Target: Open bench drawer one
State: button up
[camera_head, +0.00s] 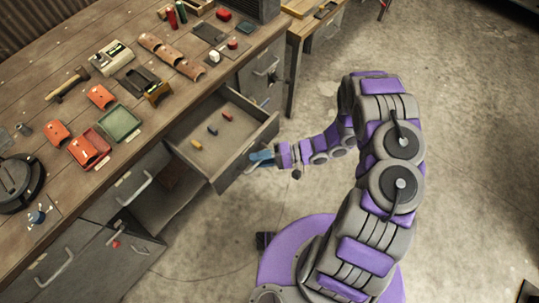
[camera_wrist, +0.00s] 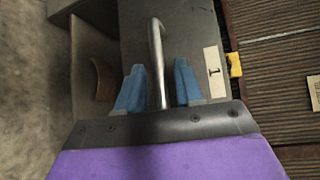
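The bench drawer (camera_head: 238,158) stands pulled out from the workbench, with a few small coloured pieces inside. In the wrist view its grey front (camera_wrist: 190,30) carries a tag marked 1 (camera_wrist: 213,72). My gripper (camera_head: 260,158) is at the outside of this front. In the wrist view the metal handle (camera_wrist: 156,55) runs between the two blue fingers of my gripper (camera_wrist: 159,75). The fingers are apart, with a visible gap on each side of the handle, so it is not clamped. Any contact deeper behind the handle is hidden.
The workbench top (camera_head: 60,95) holds a hammer, trays, orange parts and other items. An open lower compartment (camera_head: 165,205) shows beneath the drawer. Other handled fronts (camera_head: 55,268) are at lower left. Open concrete floor (camera_head: 460,110) lies to the right.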

jog(key=shift+d, duration=0.1)
jog(key=w+d+r+p, duration=0.1)
jog(key=d+r, duration=0.1)
jog(key=d, duration=1.5)
jog(key=shift+w+r, duration=0.15)
jog(key=shift+w, duration=0.1)
